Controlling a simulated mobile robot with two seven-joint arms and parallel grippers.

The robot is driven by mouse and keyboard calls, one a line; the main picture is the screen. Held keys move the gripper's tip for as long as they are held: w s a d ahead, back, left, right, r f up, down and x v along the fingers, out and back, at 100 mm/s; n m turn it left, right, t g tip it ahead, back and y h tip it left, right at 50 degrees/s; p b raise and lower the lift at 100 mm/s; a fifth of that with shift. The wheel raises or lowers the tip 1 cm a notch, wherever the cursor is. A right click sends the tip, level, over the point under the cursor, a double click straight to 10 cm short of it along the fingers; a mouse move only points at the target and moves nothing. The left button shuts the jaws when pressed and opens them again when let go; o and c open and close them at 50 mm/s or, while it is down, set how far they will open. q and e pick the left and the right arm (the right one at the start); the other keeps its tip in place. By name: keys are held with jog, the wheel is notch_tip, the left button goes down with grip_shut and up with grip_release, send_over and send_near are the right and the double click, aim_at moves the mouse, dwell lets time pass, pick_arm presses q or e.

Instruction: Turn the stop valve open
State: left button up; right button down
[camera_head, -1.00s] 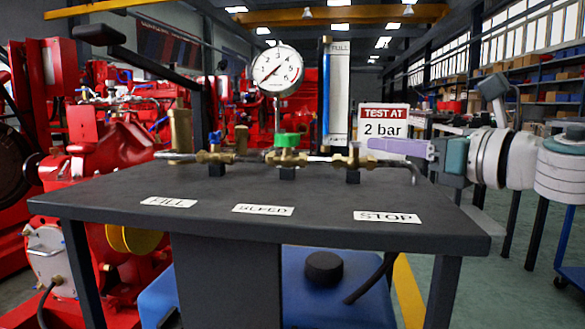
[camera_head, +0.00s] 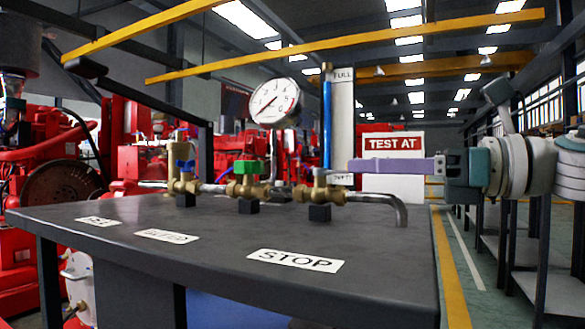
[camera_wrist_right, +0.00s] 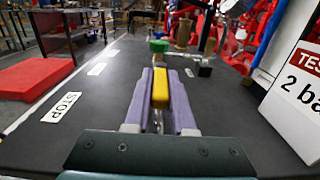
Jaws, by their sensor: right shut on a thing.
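The stop valve's brass body (camera_head: 320,190) sits on the pipe at the right of the bench, behind the STOP label (camera_head: 295,260). Its yellow lever (camera_wrist_right: 160,88) lies between the purple fingers in the right wrist view. In the head view the fingers hide the lever. My right gripper (camera_head: 352,165) comes in from the right, level, and is shut on this lever. The lever points from the gripper toward the green-handled valve (camera_wrist_right: 158,46) in the wrist view. My left gripper is not in view.
The dark bench top (camera_head: 190,235) carries the green-handled valve (camera_head: 248,168), a blue-handled valve (camera_head: 186,165) and a round pressure gauge (camera_head: 275,102). A TEST AT sign (camera_head: 393,142) stands close behind my right fingers. A bent pipe end (camera_head: 400,210) lies below them.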

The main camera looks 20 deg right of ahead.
jog(key=shift+d+y, duration=0.1)
jog(key=shift+y, duration=0.2)
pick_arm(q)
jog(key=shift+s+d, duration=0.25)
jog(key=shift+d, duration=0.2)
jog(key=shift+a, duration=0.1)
pick_arm(e)
jog(key=c, duration=0.8)
grip_release()
jog(key=shift+w, duration=0.1)
jog(key=shift+o, duration=0.2)
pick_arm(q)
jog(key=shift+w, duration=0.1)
pick_arm(e)
jog(key=shift+s+d, duration=0.3)
jog(key=shift+s, duration=0.05)
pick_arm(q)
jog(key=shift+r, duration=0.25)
pick_arm(e)
jog(key=v, duration=0.9)
jog(key=shift+r, duration=0.2)
pick_arm(q)
jog(key=shift+p, duration=0.3)
